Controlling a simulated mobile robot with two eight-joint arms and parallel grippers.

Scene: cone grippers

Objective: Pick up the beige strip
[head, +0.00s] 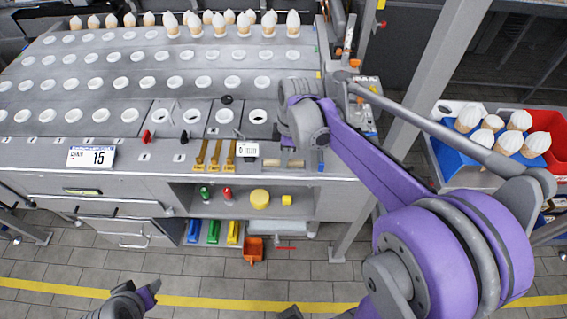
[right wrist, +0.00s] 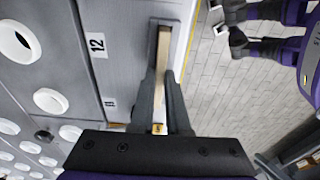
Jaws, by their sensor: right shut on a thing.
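The beige strip (right wrist: 163,50) shows in the right wrist view as a narrow light bar between the fingers of my right gripper (right wrist: 168,98), which is shut on it. In the head view, the right arm reaches to the front edge of the grey rack. The gripper's fingers are mostly hidden there under the wrist, with small beige pieces (head: 296,163) showing just below it. My left gripper (head: 148,292) shows low at the left in the head view, away from the rack; I cannot tell its jaw state.
The grey rack (head: 110,125) has rows of white-rimmed holes, with several white-tipped cones at the back. A shelf (head: 235,203) lies below. A red bin (head: 545,130) stands right.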

